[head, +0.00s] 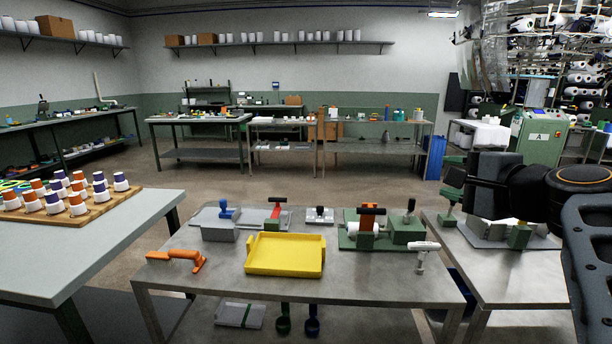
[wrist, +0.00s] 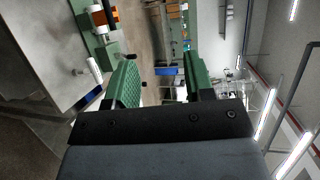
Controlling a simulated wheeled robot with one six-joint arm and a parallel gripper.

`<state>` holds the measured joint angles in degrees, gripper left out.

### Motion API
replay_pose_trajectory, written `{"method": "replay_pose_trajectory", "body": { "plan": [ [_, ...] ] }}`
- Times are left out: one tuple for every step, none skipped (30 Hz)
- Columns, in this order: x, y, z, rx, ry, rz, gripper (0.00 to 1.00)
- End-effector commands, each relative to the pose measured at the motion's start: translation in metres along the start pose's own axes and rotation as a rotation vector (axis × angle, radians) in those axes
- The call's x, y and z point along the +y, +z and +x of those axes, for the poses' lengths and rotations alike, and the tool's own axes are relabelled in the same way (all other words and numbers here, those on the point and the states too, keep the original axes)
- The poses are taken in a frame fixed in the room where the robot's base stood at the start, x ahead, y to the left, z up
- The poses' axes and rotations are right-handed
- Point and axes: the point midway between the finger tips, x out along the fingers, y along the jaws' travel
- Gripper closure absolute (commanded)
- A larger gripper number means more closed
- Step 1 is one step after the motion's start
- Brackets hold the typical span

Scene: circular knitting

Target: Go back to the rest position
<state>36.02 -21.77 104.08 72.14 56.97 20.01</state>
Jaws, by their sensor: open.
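My gripper (wrist: 160,78) shows in the wrist view as two green ribbed fingers standing well apart on a dark mount. Nothing is between the fingers; the far room shows through the gap. In the head view my dark arm reaches in from the right edge, above the right-hand table (head: 536,291). The gripper there is partly hidden by the arm's own links. It is apart from the objects on the middle table (head: 375,287).
The middle table carries a yellow tray (head: 285,254), an orange tool (head: 180,258), a white T-shaped tool (head: 422,252) and a green fixture (head: 407,230). White cones (head: 54,203) with coloured tops stand on a board at left. Floor shows behind the tables.

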Motion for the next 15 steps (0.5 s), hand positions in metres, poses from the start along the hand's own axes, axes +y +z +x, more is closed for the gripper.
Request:
{"method": "replay_pose_trajectory", "body": {
  "plan": [
    [0.003, 0.005, 0.003, -0.011, 0.032, -0.018, 0.52],
    [0.006, 0.007, 0.004, -0.014, 0.05, -0.03, 0.52],
    [0.011, 0.01, 0.006, -0.018, 0.074, -0.045, 0.52],
    [0.015, 0.012, 0.007, -0.022, 0.093, -0.057, 0.52],
    [0.019, 0.014, 0.008, -0.026, 0.113, -0.07, 0.52],
    [0.024, 0.018, 0.009, -0.032, 0.14, -0.088, 0.52],
    [0.028, 0.021, 0.011, -0.039, 0.162, -0.104, 0.52],
    [0.033, 0.023, 0.012, -0.045, 0.185, -0.12, 0.52],
    [0.039, 0.028, 0.013, -0.055, 0.217, -0.145, 0.52],
    [0.045, 0.031, 0.014, -0.064, 0.244, -0.166, 0.52],
    [0.05, 0.035, 0.015, -0.073, 0.27, -0.188, 0.52],
    [0.058, 0.041, 0.016, -0.089, 0.312, -0.223, 0.52],
    [0.065, 0.045, 0.016, -0.102, 0.343, -0.249, 0.52],
    [0.071, 0.05, 0.016, -0.116, 0.377, -0.281, 0.52],
    [0.081, 0.057, 0.016, -0.138, 0.424, -0.326, 0.52]
  ]
}}
